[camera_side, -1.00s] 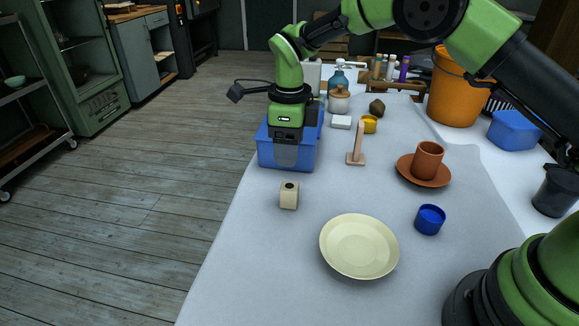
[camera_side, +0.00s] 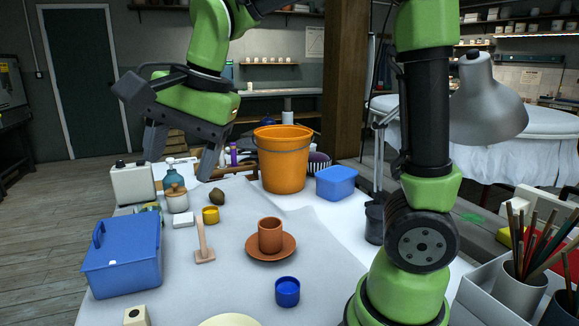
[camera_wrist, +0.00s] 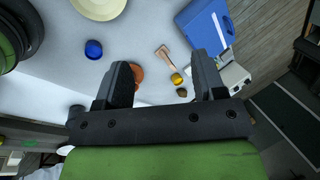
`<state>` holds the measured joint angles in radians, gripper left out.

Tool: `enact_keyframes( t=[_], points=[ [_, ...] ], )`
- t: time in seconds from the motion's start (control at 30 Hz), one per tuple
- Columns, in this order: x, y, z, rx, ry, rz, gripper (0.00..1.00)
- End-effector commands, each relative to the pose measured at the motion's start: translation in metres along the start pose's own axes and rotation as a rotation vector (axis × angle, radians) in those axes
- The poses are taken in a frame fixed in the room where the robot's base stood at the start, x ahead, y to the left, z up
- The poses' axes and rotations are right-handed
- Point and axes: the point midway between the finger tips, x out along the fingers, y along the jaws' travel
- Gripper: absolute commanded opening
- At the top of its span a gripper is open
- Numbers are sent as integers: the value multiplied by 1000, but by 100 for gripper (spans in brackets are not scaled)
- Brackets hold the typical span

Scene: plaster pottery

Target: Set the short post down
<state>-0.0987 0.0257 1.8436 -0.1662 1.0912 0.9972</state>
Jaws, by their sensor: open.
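A pale wooden post (camera_side: 201,236) on a small square base stands upright on the grey cloth, left of the terracotta cup. I take it to be the short post. It also shows in the wrist view (camera_wrist: 166,53), beyond my fingers. My gripper (camera_side: 182,153) is open and empty, high above the back left of the table and apart from the post. In the wrist view its two fingers (camera_wrist: 163,72) stand wide apart with nothing between them.
A blue box (camera_side: 122,262) stands left of the post. A cream block with a hole (camera_side: 136,316) is in front. A terracotta cup (camera_side: 270,235) on a saucer (camera_side: 287,250), a blue cup (camera_side: 287,293) and a plate (camera_side: 230,321) lie right. An orange bucket (camera_side: 283,165) stands behind.

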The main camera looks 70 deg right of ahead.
Motion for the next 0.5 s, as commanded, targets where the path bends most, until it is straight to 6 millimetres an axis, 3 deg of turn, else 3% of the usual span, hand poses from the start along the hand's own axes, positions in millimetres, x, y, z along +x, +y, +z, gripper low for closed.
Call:
enact_keyframes(
  t=[0.1, 0.2, 0.33, 0.5],
  points=[
    [-30, 39, 7, -258, 24, -92, 63],
    [-43, 71, 14, -473, 62, -156, 63],
    [-48, 105, 21, -700, 120, -213, 63],
    [-45, 129, 27, -869, 173, -245, 63]
  ],
)
